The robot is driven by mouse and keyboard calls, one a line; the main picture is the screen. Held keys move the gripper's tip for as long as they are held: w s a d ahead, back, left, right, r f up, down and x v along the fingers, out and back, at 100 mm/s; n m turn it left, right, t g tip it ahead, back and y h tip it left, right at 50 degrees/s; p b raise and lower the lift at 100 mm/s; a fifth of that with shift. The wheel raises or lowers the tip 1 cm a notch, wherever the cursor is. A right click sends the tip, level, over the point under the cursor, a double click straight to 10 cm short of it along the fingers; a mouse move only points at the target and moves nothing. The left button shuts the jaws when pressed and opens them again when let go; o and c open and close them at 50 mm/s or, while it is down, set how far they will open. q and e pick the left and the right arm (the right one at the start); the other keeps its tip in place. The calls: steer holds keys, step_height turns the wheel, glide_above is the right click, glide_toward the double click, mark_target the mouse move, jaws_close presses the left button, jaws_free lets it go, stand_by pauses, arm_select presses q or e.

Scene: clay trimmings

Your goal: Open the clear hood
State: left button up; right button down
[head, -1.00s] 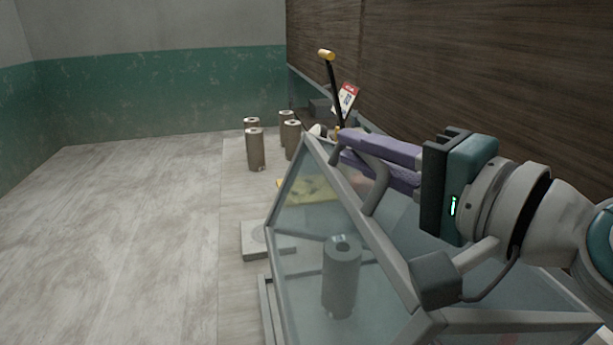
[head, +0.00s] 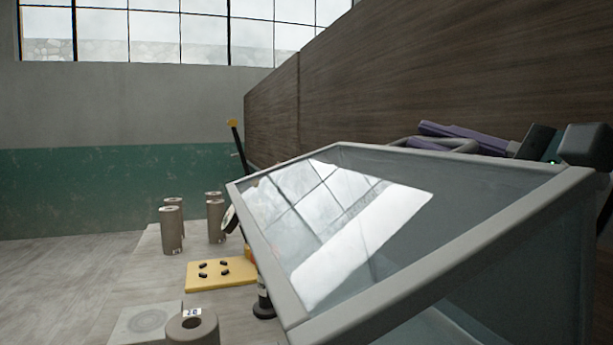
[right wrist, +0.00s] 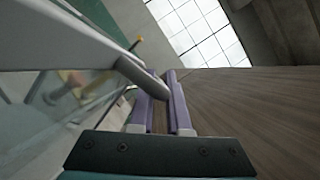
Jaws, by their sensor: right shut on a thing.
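The clear hood (head: 318,335) is a grey-framed box with glass panels. It is tilted up, and its front glass reflects the windows. Its grey bar handle (head: 470,146) is at the upper edge of the frame. My right gripper (head: 432,136), with purple fingers, is shut on this handle behind the hood's upper edge. In the right wrist view, the handle (right wrist: 142,76) runs in between the two purple fingers (right wrist: 166,88). The hood partly hides the gripper in the head view. My left gripper is not in view.
A grey-brown cylinder (head: 192,328) with a label stands at the hood's lower left. A pale slab (head: 148,320) and a yellow plate with black pieces (head: 205,283) lie near it. Several cylinders (head: 171,230) stand farther back. A brown panelled wall (head: 400,85) rises behind.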

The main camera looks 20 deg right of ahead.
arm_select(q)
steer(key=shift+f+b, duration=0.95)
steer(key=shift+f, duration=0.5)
arm_select(e)
steer(key=shift+d+f+m+t+h, duration=0.15)
steer(key=shift+d+f+m, duration=0.2)
steer(key=shift+d, duration=0.45)
steer(key=shift+d+f+m+t+h, duration=0.15)
steer(key=shift+d+f+m, duration=0.2)
steer(key=shift+d, duration=0.45)
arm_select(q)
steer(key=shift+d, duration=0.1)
arm_select(e)
steer(key=c, duration=0.9)
jaws_free()
